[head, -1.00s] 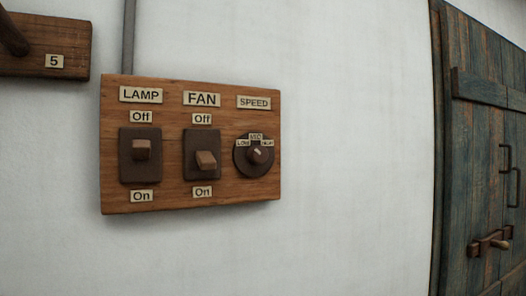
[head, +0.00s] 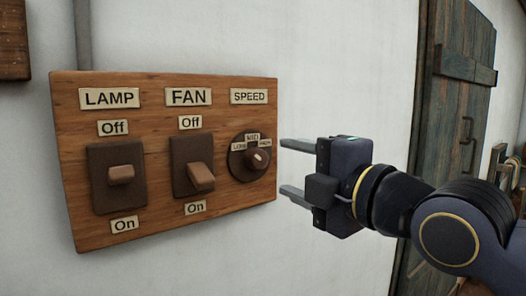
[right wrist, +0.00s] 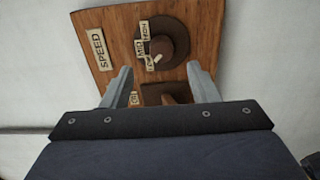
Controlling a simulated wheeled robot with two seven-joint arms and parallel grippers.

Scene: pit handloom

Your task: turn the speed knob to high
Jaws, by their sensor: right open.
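The speed knob (head: 256,158) is a round dark knob on a dark disc under the SPEED label (head: 249,97), at the right of a wooden switch panel (head: 150,220). Small LOW, MID and HIGH labels sit around its top. My left gripper is not in view.
The LAMP switch (head: 121,175) and FAN switch (head: 200,177) are on the same panel, left of the knob. The fan lever is tilted toward On. White wall (head: 340,70) is clear right of the panel. A worn wooden door (head: 455,120) is further right.

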